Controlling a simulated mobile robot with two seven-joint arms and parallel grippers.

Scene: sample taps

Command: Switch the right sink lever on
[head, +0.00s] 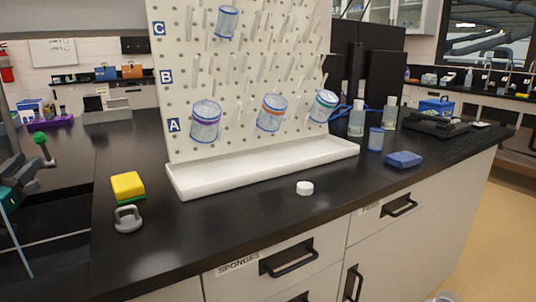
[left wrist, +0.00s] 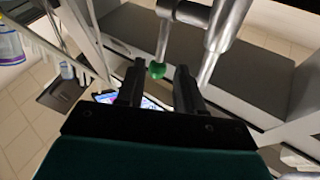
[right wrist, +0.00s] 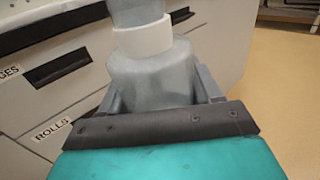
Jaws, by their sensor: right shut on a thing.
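A metal tap with a green-tipped lever (head: 40,138) stands at the far left of the head view. In the left wrist view, the green tip (left wrist: 157,71) shows just beyond my left gripper (left wrist: 158,82), between the lines of its fingers. That gripper is open, its fingers apart; I cannot tell if either touches the lever. In the head view, my left gripper (head: 30,166) is at the left edge, just below the green tip. My right gripper (right wrist: 157,100) is shut on a grey translucent bottle (right wrist: 150,73) with a white collar, in front of the drawers. Whether this lever is the right sink one is unclear.
A white pegboard (head: 235,100) with hanging containers stands on the black counter. A yellow sponge (head: 127,186), a grey ring-shaped item (head: 128,219), a white cap (head: 304,188) and a blue sponge (head: 404,159) lie in front or to the right.

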